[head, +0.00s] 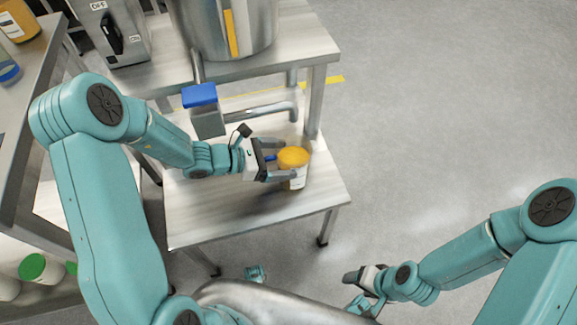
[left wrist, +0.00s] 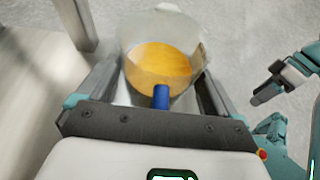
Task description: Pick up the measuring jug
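The measuring jug (head: 294,161) is a clear, upright container with orange-yellow contents, standing on the lower metal shelf near its right side. In the left wrist view the jug (left wrist: 158,65) sits between my left fingers, with its blue handle (left wrist: 161,96) pointing toward the palm. My left gripper (head: 279,161) reaches in from the left with one finger on each side of the jug. The fingers look open around it, and I see no clear firm contact. My right gripper (head: 358,284) is low and away from the jug, and its finger opening is unclear.
A steel hopper (head: 205,27) and a switch box (head: 110,32) stand on the upper shelf. A blue-topped outlet (head: 203,99) and a pipe (head: 262,112) are just behind and left of the jug. A side rack with jars is at left. The floor at right is clear.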

